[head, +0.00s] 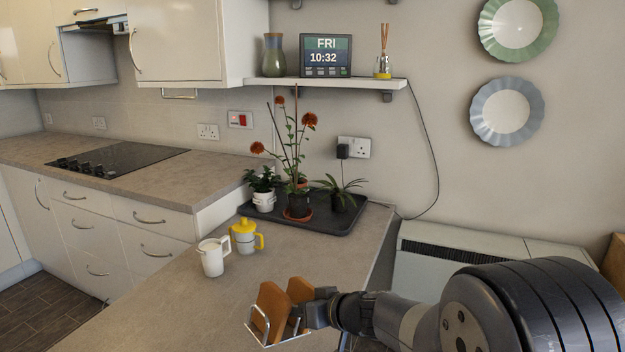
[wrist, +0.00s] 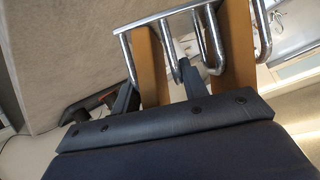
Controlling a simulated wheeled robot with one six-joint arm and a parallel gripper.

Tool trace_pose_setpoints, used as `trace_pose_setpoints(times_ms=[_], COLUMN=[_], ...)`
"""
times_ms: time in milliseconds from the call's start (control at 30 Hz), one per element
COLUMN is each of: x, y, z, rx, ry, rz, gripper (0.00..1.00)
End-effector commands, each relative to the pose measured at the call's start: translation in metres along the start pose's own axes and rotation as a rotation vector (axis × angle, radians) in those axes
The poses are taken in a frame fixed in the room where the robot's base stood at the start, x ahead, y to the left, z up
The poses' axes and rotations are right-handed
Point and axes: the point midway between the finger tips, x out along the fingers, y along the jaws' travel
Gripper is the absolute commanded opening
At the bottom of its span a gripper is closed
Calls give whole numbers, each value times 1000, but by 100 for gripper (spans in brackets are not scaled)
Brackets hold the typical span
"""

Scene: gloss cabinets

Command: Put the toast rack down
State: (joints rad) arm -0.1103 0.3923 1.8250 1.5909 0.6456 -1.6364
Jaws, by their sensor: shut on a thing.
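The toast rack (head: 262,327) is a chrome wire frame with two brown slices of toast (head: 271,302) standing in it. My gripper (head: 308,308) comes from the right and is shut on the rack. In the head view the rack appears over the near right part of the worktop (head: 185,300); I cannot tell whether its base touches. In the wrist view the rack's chrome bars (wrist: 170,22) and the toast show beyond my gripper (wrist: 160,82), whose dark fingers reach in among the bars. Part of the rack is hidden behind the fingers.
A white mug (head: 212,258) and a yellow-lidded cup (head: 246,238) stand left and beyond the rack. A dark tray (head: 345,222) with potted plants is at the back. The worktop's right edge is close to my arm. The worktop left of the rack is clear.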

Motion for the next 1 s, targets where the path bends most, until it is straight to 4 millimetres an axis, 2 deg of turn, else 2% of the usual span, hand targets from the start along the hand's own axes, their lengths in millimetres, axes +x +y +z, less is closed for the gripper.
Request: trace_pose_setpoints(times_ms=[33,100,300,400,633,900,1000], x=[-7,-15,-40,-51,-70,-86,-89], y=[19,40,91,110,138,157,152], z=[4,10,29,39,57,72,61], rx=[32,66,149,182,232,270,265], ry=[18,41,98,122,157,183,183], rz=[48,107,254,311,401,467,462], gripper=[0,0,0,0,0,0,0])
